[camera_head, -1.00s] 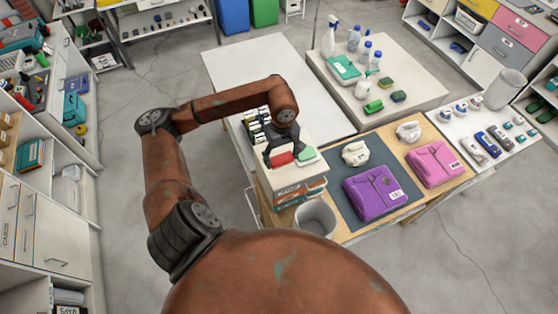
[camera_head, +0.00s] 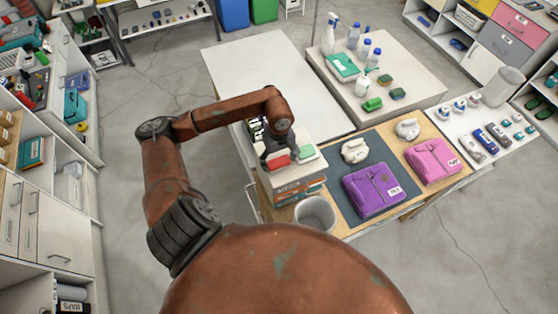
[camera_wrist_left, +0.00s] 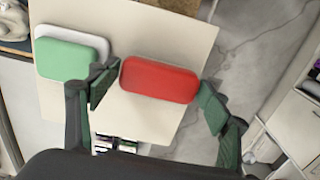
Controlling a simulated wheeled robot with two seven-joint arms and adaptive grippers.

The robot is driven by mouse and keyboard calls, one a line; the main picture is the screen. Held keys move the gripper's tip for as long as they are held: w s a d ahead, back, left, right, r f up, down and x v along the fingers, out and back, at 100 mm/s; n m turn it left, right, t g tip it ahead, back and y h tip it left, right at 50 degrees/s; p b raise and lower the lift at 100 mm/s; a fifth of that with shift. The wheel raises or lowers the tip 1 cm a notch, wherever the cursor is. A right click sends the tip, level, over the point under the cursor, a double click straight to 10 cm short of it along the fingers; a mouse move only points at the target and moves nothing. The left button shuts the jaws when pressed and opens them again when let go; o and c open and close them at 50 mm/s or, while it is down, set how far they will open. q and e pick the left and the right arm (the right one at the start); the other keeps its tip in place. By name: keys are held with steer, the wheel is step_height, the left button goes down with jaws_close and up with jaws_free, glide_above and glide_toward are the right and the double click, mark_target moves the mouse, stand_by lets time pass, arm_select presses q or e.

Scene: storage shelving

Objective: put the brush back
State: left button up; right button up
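A red block with rounded corners (camera_head: 280,162), perhaps the brush, lies on a pale board top (camera_head: 291,184). It also shows in the left wrist view (camera_wrist_left: 160,80). A similar green block with a white base (camera_head: 305,152) lies beside it, left of it in the left wrist view (camera_wrist_left: 70,55). My left gripper (camera_head: 279,158) is over the red block. In the left wrist view its fingers (camera_wrist_left: 156,95) are spread, one near each short end of the red block, with nothing visibly clamped. My right gripper is not in view.
A rack of small dark and white items (camera_head: 257,128) stands behind my gripper. A grey bin (camera_head: 316,213) stands in front. Purple (camera_head: 373,190) and pink (camera_head: 433,161) packages lie to the right. The white table behind (camera_head: 270,70) is largely bare.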

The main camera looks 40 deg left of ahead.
mark_target(279, 161)
arm_select(q)
steer(key=shift+o, duration=1.1)
steer(key=shift+r, duration=0.2)
steer(key=shift+w+r, duration=0.1)
steer(key=shift+r, duration=0.25)
step_height(279, 161, up, 11)
steer(key=b, duration=0.3)
steer(key=shift+r, duration=0.15)
